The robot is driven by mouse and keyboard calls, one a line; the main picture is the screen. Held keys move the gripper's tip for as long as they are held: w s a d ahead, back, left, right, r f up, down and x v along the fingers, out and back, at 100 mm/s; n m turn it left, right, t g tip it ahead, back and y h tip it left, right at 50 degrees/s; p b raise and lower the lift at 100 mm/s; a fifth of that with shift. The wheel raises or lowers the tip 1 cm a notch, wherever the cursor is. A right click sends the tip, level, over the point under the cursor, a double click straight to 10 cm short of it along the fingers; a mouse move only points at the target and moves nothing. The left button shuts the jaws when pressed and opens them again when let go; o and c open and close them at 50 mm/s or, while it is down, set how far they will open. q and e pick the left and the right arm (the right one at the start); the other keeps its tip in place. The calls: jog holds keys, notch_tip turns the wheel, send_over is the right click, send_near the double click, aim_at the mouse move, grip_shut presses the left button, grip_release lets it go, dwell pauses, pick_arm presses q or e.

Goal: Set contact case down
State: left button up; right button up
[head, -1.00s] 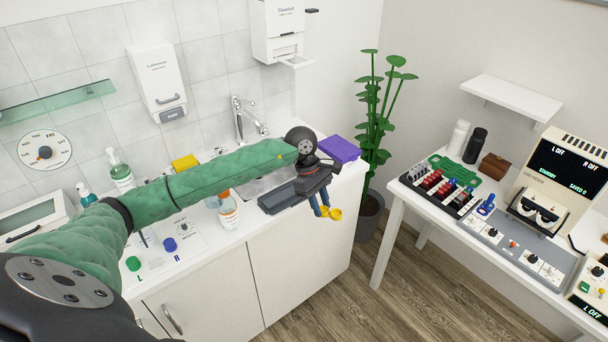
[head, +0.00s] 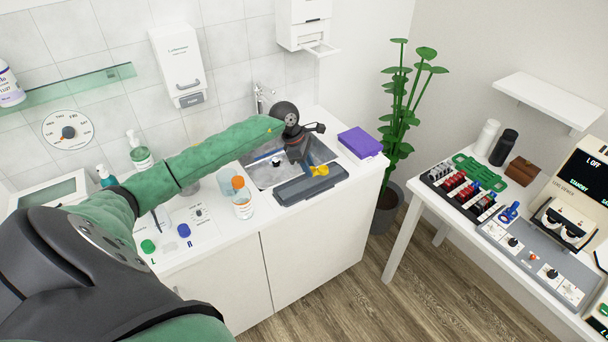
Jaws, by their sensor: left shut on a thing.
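A small yellow contact case (head: 319,170) with rounded lobes is at the fingertips of my left gripper (head: 313,166). The gripper points down and is shut on the case, over the front right part of the sink, close to the dark grey tray (head: 300,190). The gripper hides part of the case, and I cannot tell whether it touches anything below. My right gripper is not in view.
The metal sink (head: 262,175) lies behind the tray. An orange-capped bottle (head: 242,200) stands left of the tray, and a purple box (head: 360,142) lies to the right. Green (head: 148,246) and blue (head: 184,230) caps sit at the left. A plant (head: 400,110) stands beyond the counter.

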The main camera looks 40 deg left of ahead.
aim_at(308, 182)
pick_arm(q)
jog(key=a+f, duration=0.1)
jog(key=w+a+f, duration=0.1)
jog(key=shift+a, duration=0.3)
jog(key=shift+f, duration=1.85)
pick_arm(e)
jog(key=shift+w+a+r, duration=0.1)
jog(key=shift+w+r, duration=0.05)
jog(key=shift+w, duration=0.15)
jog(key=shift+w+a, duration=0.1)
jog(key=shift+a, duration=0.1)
